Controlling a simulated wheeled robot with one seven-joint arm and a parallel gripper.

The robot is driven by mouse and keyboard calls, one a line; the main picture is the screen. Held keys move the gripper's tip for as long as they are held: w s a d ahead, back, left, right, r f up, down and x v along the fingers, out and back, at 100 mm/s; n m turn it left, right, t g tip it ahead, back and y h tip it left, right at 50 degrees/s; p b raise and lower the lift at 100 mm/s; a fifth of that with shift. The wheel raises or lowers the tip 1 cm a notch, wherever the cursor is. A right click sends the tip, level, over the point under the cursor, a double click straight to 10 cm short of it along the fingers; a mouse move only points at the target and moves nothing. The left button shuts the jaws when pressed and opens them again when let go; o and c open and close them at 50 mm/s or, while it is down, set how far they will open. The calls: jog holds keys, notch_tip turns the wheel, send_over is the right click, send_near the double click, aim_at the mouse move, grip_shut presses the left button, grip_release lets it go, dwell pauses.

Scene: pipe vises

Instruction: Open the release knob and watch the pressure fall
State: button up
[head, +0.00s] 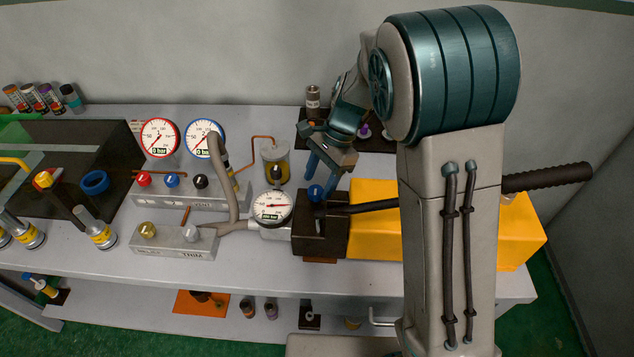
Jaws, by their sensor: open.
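A blue knob (316,192) sits on top of the dark brown block (313,243) of the yellow pump; it looks like the release knob. My gripper (324,184) is open and points down at this knob, its blue fingers on either side of it. I cannot tell whether they touch it. A white gauge (272,207) is joined to the block's left side, its needle off to the right and its readout too small to read surely. The red-rimmed gauge (160,138) and blue-rimmed gauge (204,139) both read 0 bar.
The yellow pump body (375,240) has a long black handle (545,177) at right, partly behind my arm. A grey hose (234,190) runs by the gauge. A grey valve block (175,242) and a jar (276,162) stand nearby. The front bench edge is clear.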

jog(key=shift+x, duration=0.9)
jog(key=shift+c, duration=0.3)
jog(key=c, duration=0.9)
